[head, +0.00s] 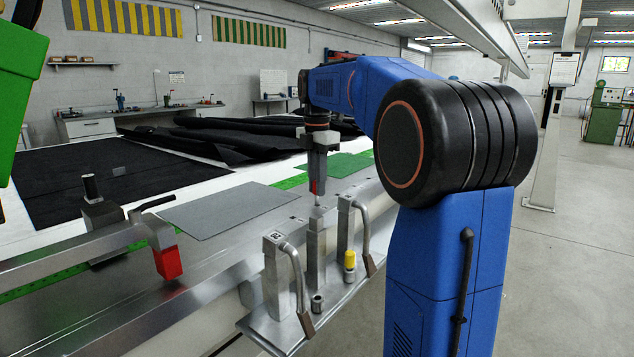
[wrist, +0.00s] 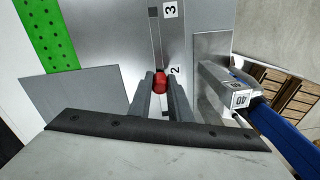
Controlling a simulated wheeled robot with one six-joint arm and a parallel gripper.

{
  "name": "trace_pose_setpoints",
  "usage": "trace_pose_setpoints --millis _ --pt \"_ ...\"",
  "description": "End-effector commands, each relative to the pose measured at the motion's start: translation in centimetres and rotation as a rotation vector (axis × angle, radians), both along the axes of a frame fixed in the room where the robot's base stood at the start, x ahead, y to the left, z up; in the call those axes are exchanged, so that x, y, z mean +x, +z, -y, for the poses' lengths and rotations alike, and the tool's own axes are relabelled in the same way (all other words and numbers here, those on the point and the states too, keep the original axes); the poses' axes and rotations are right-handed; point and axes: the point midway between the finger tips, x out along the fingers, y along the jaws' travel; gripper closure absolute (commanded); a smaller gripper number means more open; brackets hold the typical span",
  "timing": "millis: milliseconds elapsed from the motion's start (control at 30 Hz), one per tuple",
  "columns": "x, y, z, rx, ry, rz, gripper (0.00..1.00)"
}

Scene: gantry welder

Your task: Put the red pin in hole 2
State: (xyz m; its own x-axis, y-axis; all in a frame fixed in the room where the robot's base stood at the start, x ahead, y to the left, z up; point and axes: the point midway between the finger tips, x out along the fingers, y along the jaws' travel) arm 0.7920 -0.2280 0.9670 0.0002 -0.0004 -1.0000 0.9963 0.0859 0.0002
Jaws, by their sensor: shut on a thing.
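My gripper (head: 317,165) is shut on the red pin (head: 314,187) and points downward over the edge of the metal bench. In the wrist view the red pin (wrist: 160,82) sits between the two fingertips, beside a printed label 2 (wrist: 175,71). A label 3 (wrist: 170,10) lies farther up the same strip. Hole 2 itself is hidden behind the pin and fingers. In the head view the pin's lower end is close above a metal post; I cannot tell whether it touches or enters anything.
A metal shelf (head: 262,330) on the bench front holds a yellow pin (head: 350,259) and a silver socket (head: 317,304). Posts with bent handles (head: 291,262) stand close by. A grey sheet (head: 240,207) lies on the bench. A red-tipped clamp arm (head: 167,263) is at left.

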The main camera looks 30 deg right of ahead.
Motion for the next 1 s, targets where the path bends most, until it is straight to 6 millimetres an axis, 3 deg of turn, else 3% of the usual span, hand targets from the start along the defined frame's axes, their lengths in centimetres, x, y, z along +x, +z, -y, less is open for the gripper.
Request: trace_pose_setpoints --millis 1000 --pt "0.0 -2.1 0.0 0.0 0.0 0.0 1.0"
